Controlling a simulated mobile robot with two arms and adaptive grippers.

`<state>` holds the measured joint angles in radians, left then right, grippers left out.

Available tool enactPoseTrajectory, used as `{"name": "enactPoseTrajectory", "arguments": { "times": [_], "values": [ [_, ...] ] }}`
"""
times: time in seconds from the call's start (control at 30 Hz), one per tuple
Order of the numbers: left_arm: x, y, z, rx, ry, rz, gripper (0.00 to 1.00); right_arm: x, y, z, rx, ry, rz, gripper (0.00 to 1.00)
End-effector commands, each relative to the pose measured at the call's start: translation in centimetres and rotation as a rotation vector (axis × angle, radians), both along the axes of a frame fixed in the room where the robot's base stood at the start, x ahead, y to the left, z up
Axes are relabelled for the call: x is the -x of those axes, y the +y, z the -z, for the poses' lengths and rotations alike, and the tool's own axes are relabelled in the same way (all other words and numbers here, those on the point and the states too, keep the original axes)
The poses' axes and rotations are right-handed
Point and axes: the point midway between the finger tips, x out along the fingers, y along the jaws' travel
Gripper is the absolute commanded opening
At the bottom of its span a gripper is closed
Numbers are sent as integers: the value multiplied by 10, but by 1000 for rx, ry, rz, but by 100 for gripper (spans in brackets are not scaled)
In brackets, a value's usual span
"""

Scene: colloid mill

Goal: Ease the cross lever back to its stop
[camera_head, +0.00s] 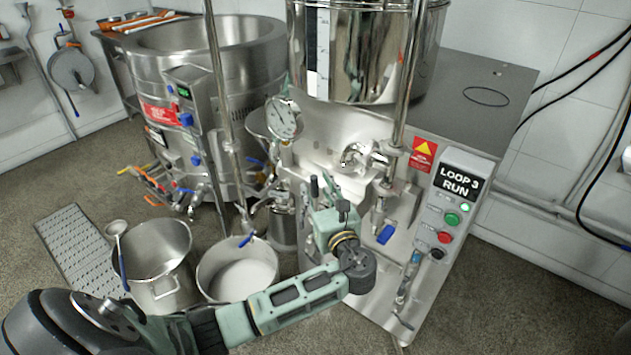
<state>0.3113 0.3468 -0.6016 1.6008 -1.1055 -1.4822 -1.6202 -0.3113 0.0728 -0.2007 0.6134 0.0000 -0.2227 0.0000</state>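The steel mill (330,150) stands in the middle, with a round hopper on top. I cannot single out the cross lever for certain; small levers and valve fittings crowd the mill's front, and my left wrist covers part of it. My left arm comes in from the lower left and bends up at the mill's front. My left gripper (321,188) is close against the fittings there, pointing away from the camera. Its fingertips are small and partly hidden, so I cannot tell whether they hold or touch anything. My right gripper is out of view.
A control panel (447,215) reads "LOOP 3 RUN". A blue-handled valve (386,234) sits right of my wrist. A pressure gauge (283,119) stands left of the hopper. Two steel pots (158,290) (205,290) stand on the floor beyond my forearm. Floor at right is clear.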

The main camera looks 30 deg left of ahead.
Motion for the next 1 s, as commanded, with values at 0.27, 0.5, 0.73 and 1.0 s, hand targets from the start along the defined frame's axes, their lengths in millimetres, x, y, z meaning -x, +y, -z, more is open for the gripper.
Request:
{"name": "enactPoseTrajectory", "arguments": {
  "times": [0.27, 0.5, 0.73, 1.0],
  "values": [
    [-19, 24, 0, 0, 0, 1, 35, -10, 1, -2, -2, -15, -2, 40],
    [-20, 25, 0, 1, 0, 1, 35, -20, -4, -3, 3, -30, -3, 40],
    [-20, 25, 1, 2, 0, 1, 19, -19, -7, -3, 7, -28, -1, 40],
    [-20, 25, 1, 2, 0, 1, 0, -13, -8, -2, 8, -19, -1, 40]
  ]
}}
